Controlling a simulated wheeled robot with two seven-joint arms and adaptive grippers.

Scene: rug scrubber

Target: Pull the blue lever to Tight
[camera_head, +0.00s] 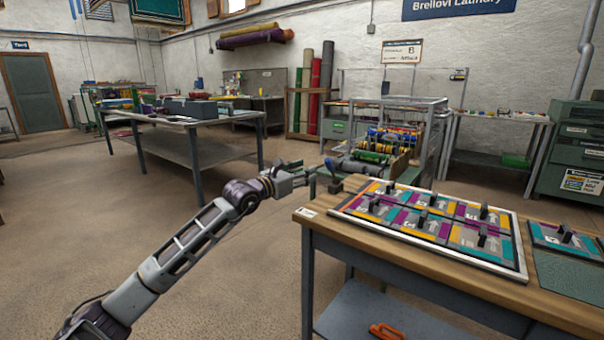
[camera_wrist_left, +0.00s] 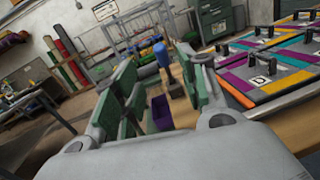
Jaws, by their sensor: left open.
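The blue lever handle (camera_head: 331,164) stands on the rug scrubber (camera_head: 378,158), just past the tip of my left gripper (camera_head: 311,174) in the head view. In the left wrist view, the lever's rounded blue knob (camera_wrist_left: 161,51) shows between the green-padded fingers of my left gripper (camera_wrist_left: 158,85), which is open. The knob looks a little ahead of the fingers. I cannot tell whether they touch the lever. No Tight mark can be read. My right gripper is not in view.
A wooden workbench (camera_head: 318,216) with a framed board of coloured panels and black handles (camera_head: 428,222) stands close on the right. A long grey table (camera_head: 200,121) stands behind at left. Rolled rugs (camera_head: 316,92) lean at the back. Open floor lies at left.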

